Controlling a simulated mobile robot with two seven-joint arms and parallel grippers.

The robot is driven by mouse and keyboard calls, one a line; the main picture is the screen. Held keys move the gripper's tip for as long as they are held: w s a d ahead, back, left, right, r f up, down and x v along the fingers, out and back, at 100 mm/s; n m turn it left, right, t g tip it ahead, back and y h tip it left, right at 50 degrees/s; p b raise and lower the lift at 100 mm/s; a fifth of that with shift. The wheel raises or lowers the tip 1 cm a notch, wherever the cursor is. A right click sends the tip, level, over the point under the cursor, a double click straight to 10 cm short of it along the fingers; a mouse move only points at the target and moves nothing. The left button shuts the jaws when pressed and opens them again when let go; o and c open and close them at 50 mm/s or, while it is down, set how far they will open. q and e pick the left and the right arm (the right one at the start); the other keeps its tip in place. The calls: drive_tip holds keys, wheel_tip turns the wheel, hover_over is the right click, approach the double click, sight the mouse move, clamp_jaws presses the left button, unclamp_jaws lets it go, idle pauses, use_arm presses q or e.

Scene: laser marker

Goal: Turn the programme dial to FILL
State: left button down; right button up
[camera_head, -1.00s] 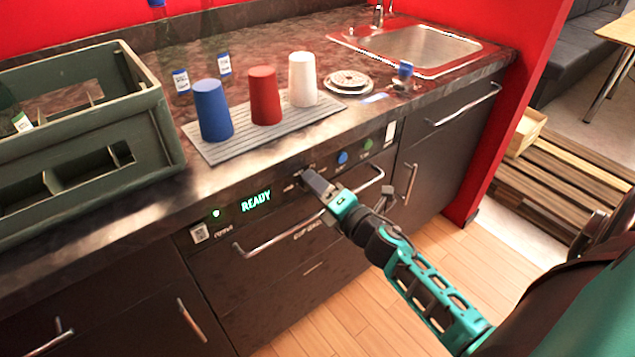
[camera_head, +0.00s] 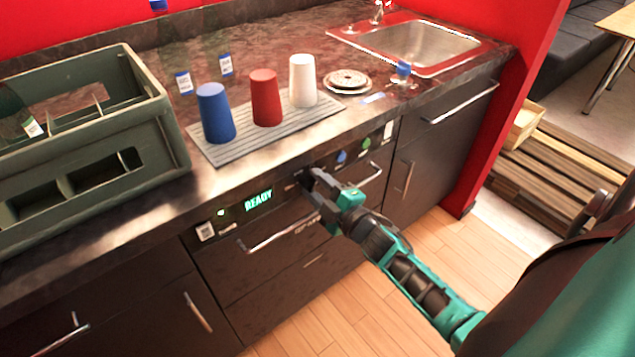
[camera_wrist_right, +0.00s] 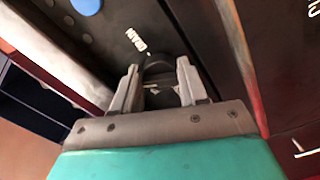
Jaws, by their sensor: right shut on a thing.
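The programme dial is a dark round knob on the dishwasher's front panel. In the right wrist view the dial (camera_wrist_right: 158,70) sits between my two fingertips, with the word DRAIN printed beside it. Its pointer is mostly hidden, so I cannot tell its setting. In the head view my right gripper (camera_head: 308,182) reaches the panel and covers the dial; its fingers also show in the wrist view (camera_wrist_right: 157,88), shut on the dial. The green display (camera_head: 258,200) left of the gripper reads READY. My left gripper is out of view.
A blue button (camera_head: 341,157) and a green button (camera_head: 366,143) sit right of the gripper. A bar handle (camera_head: 285,236) runs below the panel. Blue (camera_head: 215,113), red (camera_head: 265,97) and white (camera_head: 303,80) cups stand on a ribbed mat above. A green crate (camera_head: 150,130) is at left.

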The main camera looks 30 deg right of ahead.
drive_tip(key=shift+m, duration=0.5)
drive_tip(key=o, duration=1.1)
drive_tip(key=shift+c, duration=0.2)
drive_tip(key=s+d, duration=0.1)
drive_tip(key=s, duration=1.1)
drive_tip(key=shift+s+p, duration=0.3)
drive_tip(key=shift+s, duration=0.1)
